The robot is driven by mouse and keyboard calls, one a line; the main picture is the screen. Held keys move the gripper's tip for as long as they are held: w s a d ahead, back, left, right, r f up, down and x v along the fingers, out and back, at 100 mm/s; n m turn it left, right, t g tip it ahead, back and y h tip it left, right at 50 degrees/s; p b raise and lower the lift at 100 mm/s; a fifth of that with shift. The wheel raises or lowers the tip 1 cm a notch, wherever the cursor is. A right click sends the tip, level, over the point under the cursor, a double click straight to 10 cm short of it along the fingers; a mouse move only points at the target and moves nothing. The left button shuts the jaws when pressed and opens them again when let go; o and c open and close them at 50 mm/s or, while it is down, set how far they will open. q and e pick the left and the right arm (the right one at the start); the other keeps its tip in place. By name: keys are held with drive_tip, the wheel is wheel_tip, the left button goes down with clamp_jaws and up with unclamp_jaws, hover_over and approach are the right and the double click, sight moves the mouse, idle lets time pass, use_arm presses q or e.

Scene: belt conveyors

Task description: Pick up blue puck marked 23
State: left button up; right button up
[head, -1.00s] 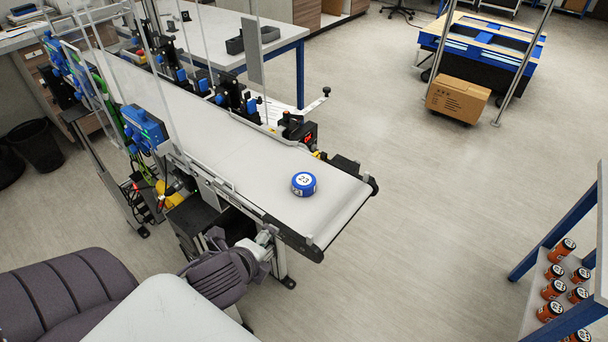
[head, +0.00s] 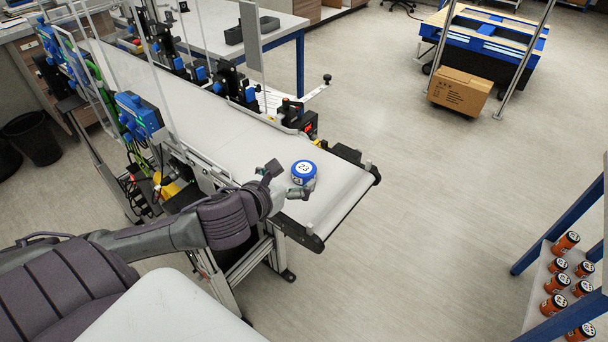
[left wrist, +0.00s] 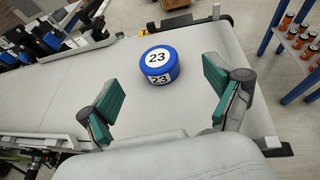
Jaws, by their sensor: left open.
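The blue puck (head: 304,172) has a white top label marked 23 and lies flat near the end of the conveyor belt. In the left wrist view the puck (left wrist: 158,64) sits beyond and between my fingertips, apart from both. My left gripper (head: 285,182) is over the belt, just left of the puck. In the left wrist view my left gripper (left wrist: 165,95) is open and empty, with green pads spread wide. My right gripper is in no view.
The belt (head: 225,130) is bare around the puck. A sensor unit (head: 298,117) stands along its far side, and a blue box (head: 140,115) is on the near side. A shelf at right holds several orange cans (head: 556,283). A cardboard box (head: 460,91) is on the floor.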

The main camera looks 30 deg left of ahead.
sight(305, 167)
use_arm(q)
drive_tip(key=x, duration=0.2)
drive_tip(key=shift+w, duration=0.3)
drive_tip(key=x, duration=0.1)
drive_tip(key=p+x, duration=0.1)
drive_tip(key=x, duration=0.2)
drive_tip(key=shift+w+a+f+p, duration=0.25)
drive_tip(key=shift+a+f+p, duration=0.05)
drive_tip(key=shift+f+p, duration=0.1)
drive_tip(key=shift+w+f, duration=0.1)
drive_tip(key=shift+w, duration=0.15)
drive_tip(key=shift+s, duration=0.1)
drive_tip(key=c, duration=1.2)
drive_tip(key=shift+c, duration=0.4)
